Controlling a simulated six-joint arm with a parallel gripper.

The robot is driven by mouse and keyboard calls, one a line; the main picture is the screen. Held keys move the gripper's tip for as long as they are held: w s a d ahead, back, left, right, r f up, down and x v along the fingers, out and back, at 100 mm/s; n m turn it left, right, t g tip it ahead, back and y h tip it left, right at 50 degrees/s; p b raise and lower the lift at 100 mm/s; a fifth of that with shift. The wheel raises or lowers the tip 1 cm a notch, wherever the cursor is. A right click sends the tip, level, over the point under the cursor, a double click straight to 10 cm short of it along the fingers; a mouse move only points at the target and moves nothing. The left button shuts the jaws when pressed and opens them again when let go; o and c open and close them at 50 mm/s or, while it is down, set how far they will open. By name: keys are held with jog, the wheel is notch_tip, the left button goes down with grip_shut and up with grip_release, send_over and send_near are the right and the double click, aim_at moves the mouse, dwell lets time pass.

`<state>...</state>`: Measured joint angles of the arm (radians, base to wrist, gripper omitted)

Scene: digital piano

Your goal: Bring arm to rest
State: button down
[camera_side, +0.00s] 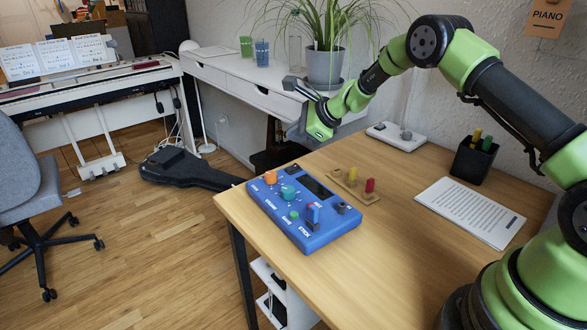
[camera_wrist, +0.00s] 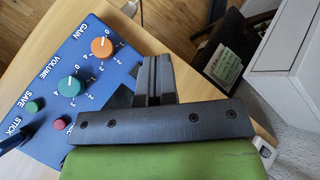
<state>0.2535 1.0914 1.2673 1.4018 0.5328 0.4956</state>
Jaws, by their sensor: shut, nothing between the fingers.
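My gripper (camera_wrist: 152,65) is shut and empty, its two dark fingers together in the wrist view. In the side view my gripper (camera_side: 298,130) is raised in the air beyond the blue control box (camera_side: 325,234), apart from it. The box lies on the wooden desk (camera_side: 400,270). It has an orange gain knob (camera_side: 270,177), a teal volume knob (camera_side: 288,193), a green button (camera_side: 294,215) and a blue upright lever (camera_side: 313,213). The wrist view shows the orange knob (camera_wrist: 101,47), the teal knob (camera_wrist: 69,86) and a red button (camera_wrist: 59,124). My fingers hide part of the box there.
A white switch base (camera_side: 396,136), black pen cup (camera_side: 473,160) and paper sheet (camera_side: 470,211) are on the desk. A potted plant (camera_side: 324,68) stands on the white shelf behind my arm.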

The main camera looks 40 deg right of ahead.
jog(key=shift+r, duration=0.15)
dwell(0.3)
jog(key=s+a+r+n+g, duration=0.1)
jog(key=s+a+r+n, duration=0.3)
jog(key=r, duration=0.3)
jog(key=s+a+r+n+y, duration=0.1)
jog(key=s+a+r+n, duration=0.1)
jog(key=s+r+n, duration=0.3)
jog(key=s+a+r+n+g, duration=0.1)
jog(key=s+a+r+n, duration=0.2)
jog(key=s+r, duration=0.4)
jog(key=s+n+h, duration=0.2)
jog(key=s+n, duration=0.7)
jog(key=s, duration=1.1)
jog(key=shift+s+d+r+n+h, duration=0.2)
jog(key=shift+d+n+h, duration=0.1)
jog(key=shift+d, duration=0.1)
